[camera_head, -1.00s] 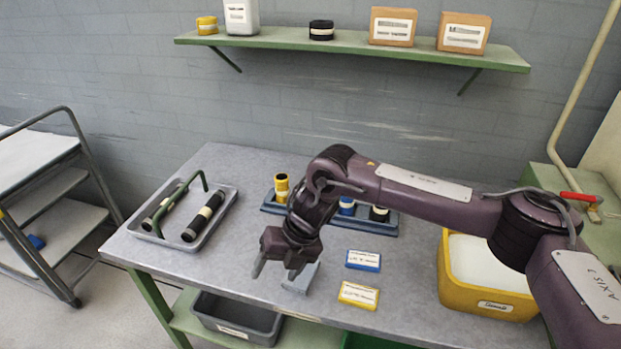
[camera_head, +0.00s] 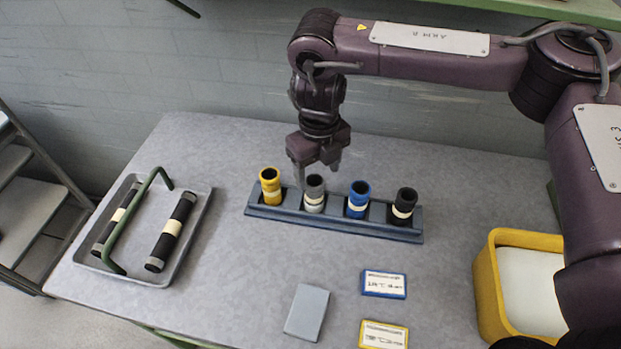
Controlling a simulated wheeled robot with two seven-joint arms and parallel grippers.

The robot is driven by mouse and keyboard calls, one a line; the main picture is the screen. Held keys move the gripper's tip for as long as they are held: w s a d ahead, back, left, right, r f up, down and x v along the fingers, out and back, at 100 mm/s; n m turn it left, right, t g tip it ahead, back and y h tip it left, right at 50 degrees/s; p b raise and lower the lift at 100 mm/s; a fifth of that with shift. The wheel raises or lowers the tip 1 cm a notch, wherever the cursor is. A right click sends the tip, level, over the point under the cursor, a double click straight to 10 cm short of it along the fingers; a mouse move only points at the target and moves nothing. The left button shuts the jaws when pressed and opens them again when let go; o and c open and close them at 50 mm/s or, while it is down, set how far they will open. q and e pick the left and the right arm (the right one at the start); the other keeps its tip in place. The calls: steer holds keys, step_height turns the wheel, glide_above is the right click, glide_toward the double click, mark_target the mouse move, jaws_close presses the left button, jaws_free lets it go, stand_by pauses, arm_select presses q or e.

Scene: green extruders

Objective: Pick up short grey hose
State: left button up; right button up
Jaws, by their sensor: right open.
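The short grey hose (camera_head: 314,195) stands upright in a blue-grey rack (camera_head: 340,225), with a pale band around it. It stands between a yellow hose (camera_head: 270,187) on its left and a blue hose (camera_head: 358,199) on its right. A black hose (camera_head: 403,206) is at the rack's right end. My right gripper (camera_head: 318,180) points down at the grey hose's top, its fingers open and apart. I cannot tell whether the fingers touch the hose. My left gripper is not in view.
A grey tray with a green handle (camera_head: 193,232) holds two black hoses at the left. A grey block (camera_head: 307,312), a blue-edged card (camera_head: 384,284) and a yellow-edged card (camera_head: 383,335) lie in front. A yellow bin (camera_head: 487,290) stands at the right.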

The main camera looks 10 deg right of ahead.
mark_target(317, 182)
step_height(317, 182, down, 2)
steer(key=shift+s+f, duration=0.15)
steer(key=shift+f, duration=0.1)
steer(key=shift+a+f, duration=0.1)
steer(key=shift+f, duration=0.25)
steer(key=f+p, duration=0.1)
steer(key=f, duration=0.2)
steer(key=shift+a+f+p, duration=0.2)
steer(key=shift+f+p, duration=0.1)
steer(key=shift+p, duration=0.05)
steer(key=shift+f, duration=0.35)
steer(key=shift+c, duration=0.4)
steer(key=c, duration=1.1)
steer(key=shift+c, duration=0.2)
